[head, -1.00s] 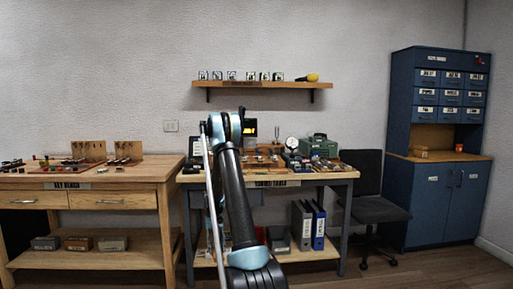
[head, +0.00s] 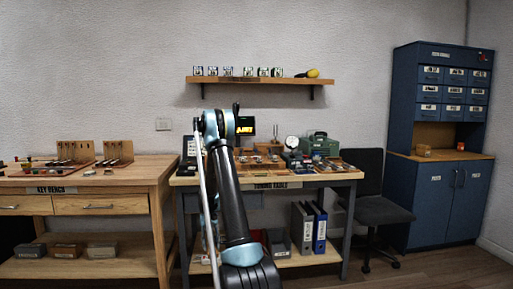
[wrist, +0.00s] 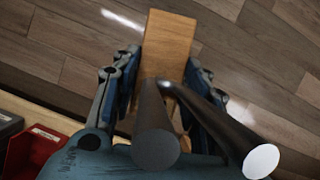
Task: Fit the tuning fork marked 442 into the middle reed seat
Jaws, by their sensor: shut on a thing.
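My gripper (wrist: 165,88) shows in the wrist view with its two blue-grey fingers closed on a wooden block. Two dark metal prongs run from the block toward the camera. This looks like a tuning fork (wrist: 155,125) on a wooden base (wrist: 168,45); no number is readable. Floor boards lie below it. In the head view my arm hides the gripper and what it holds. The tuning table (head: 345,177) stands ahead with small wooden pieces on top. The middle reed seat cannot be told apart at this size.
A lit display (head: 245,126), a round dial (head: 292,142) and a green case (head: 320,144) stand on the tuning table. The key bench (head: 120,172) is at left, a dark chair (head: 375,208) at right. A red bin (wrist: 30,150) shows at the wrist view's lower left.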

